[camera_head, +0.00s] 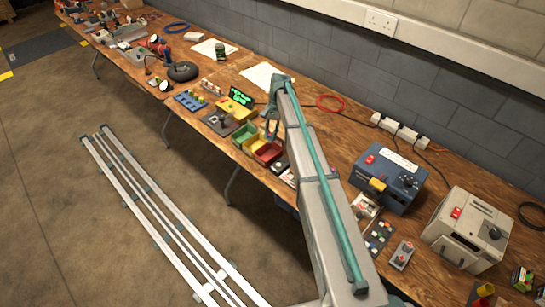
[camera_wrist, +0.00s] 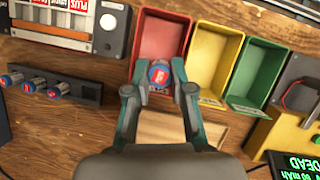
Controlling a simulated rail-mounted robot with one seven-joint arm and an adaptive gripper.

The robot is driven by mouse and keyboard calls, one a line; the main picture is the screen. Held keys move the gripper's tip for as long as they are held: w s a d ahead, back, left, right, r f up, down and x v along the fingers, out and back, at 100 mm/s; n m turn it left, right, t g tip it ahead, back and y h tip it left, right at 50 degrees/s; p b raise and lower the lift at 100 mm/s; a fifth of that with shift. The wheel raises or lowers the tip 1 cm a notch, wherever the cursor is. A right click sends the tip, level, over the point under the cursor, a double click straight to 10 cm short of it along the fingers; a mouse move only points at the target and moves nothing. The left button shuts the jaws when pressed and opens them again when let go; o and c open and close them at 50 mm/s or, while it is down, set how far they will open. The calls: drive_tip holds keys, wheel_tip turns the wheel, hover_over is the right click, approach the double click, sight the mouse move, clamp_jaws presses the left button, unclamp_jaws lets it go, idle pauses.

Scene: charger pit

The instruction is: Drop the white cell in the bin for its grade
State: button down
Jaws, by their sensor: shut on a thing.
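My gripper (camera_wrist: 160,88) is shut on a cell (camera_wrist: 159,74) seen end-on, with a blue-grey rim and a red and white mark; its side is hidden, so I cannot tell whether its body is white. The cell appears over the near part of the red bin (camera_wrist: 138,44); its height above it is unclear. The yellow bin (camera_wrist: 196,50) and green bin (camera_wrist: 230,75) stand to the right in the wrist view. In the head view my gripper (camera_head: 271,127) is beside the bins, partly hidden by my arm.
A dark rack (camera_wrist: 60,88) with several blue-ended cells lies left of the bins. A grey device (camera_wrist: 104,28) stands beside the red bin at upper left. A blue power unit (camera_head: 385,180) and a beige box (camera_head: 465,230) stand farther right on the wooden bench (camera_head: 335,135).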

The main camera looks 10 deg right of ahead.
drive_tip(key=shift+f+b, duration=1.05)
drive_tip(key=shift+f, duration=1.4)
drive_tip(key=c, duration=0.9)
unclamp_jaws()
drive_tip(key=shift+r, duration=0.1)
drive_tip(key=v, duration=1.2)
drive_tip(key=shift+s, duration=0.1)
